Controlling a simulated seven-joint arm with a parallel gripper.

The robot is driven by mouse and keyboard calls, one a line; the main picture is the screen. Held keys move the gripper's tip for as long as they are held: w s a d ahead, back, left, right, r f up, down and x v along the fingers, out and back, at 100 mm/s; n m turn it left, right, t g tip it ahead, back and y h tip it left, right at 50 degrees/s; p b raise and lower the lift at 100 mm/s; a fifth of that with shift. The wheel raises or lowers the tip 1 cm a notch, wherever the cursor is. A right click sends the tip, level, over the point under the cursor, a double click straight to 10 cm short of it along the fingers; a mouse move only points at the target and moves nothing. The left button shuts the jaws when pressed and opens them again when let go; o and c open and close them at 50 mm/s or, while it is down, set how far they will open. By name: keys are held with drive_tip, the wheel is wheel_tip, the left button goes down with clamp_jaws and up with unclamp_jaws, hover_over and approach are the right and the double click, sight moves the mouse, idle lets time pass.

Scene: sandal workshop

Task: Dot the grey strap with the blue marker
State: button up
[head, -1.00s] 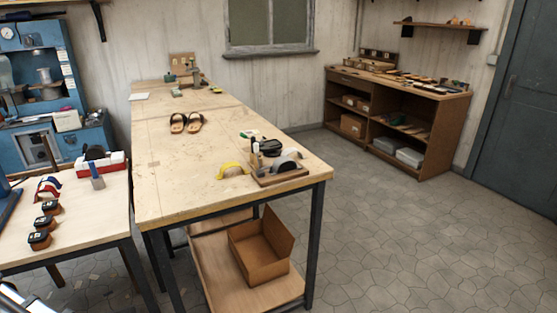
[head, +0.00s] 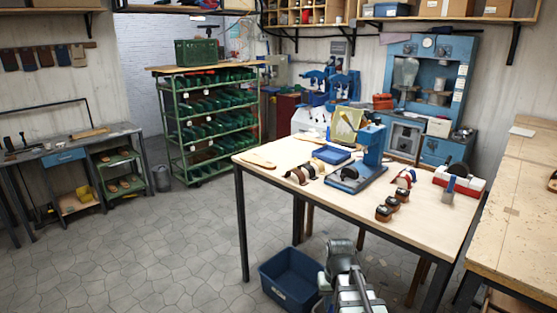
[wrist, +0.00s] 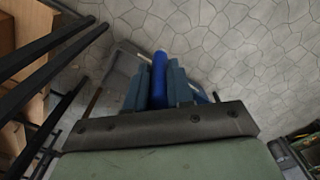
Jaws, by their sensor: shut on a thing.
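My gripper (wrist: 158,88) shows in the wrist view, shut on the blue marker (wrist: 158,65). The marker lies between its two fingers, and the floor shows behind it. In the head view parts of my arm show at the bottom, but the marker cannot be made out there. No grey strap can be identified in either view now. One second ago a grey arched strap stood on a wooden board on the long bench, in a part now outside the head view.
A work table (head: 270,172) holds a blue press (head: 365,165), several small straps and a red and white box (head: 459,186). The long bench (head: 508,205) is cut off at the right. A blue bin (head: 287,279) stands on the floor. The floor at left is clear.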

drive_tip(key=shift+o, duration=0.9)
drive_tip(key=shift+c, duration=0.9)
drive_tip(key=shift+d, duration=0.1)
